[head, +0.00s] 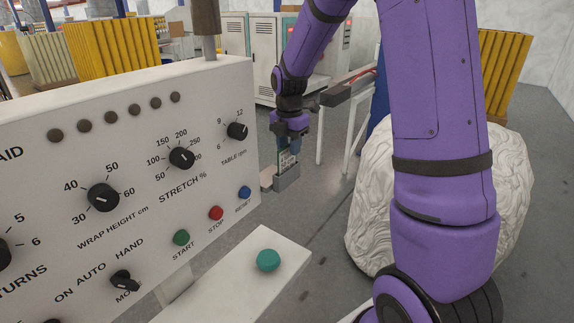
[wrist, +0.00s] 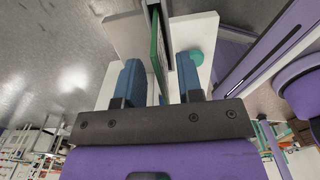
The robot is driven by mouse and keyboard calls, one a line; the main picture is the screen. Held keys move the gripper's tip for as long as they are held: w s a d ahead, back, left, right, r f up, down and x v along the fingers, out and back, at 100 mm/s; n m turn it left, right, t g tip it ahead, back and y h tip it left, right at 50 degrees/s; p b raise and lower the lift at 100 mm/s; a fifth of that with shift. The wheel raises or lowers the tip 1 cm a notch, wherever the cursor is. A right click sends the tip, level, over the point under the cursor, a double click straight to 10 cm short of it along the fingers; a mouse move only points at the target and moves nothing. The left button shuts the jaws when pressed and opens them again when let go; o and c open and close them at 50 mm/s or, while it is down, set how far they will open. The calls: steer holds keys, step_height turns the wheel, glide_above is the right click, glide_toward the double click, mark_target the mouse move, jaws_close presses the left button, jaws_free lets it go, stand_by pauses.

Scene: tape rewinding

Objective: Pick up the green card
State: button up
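The green card (head: 287,160) stands upright in a small grey holder (head: 287,182) beyond the control panel. In the wrist view the card (wrist: 157,45) shows nearly edge-on as a thin green strip. My gripper (head: 288,147) points down at the card from above. In the wrist view its two blue fingers (wrist: 160,80) are apart, one on each side of the card's near edge. A gap shows between the card and each finger, with the left finger closer. The card's lower part is hidden in the holder.
A white control panel (head: 130,160) with knobs and buttons fills the left, close to the holder. A white box with a teal button (head: 268,260) stands in front. A white wrapped bulk (head: 365,215) is at right, behind my arm. Grey floor (head: 315,215) lies open between.

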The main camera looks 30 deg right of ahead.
mark_target(287, 164)
steer(key=shift+f, duration=1.45)
steer(key=shift+c, duration=0.2)
jaws_close()
steer(key=shift+r, duration=0.1)
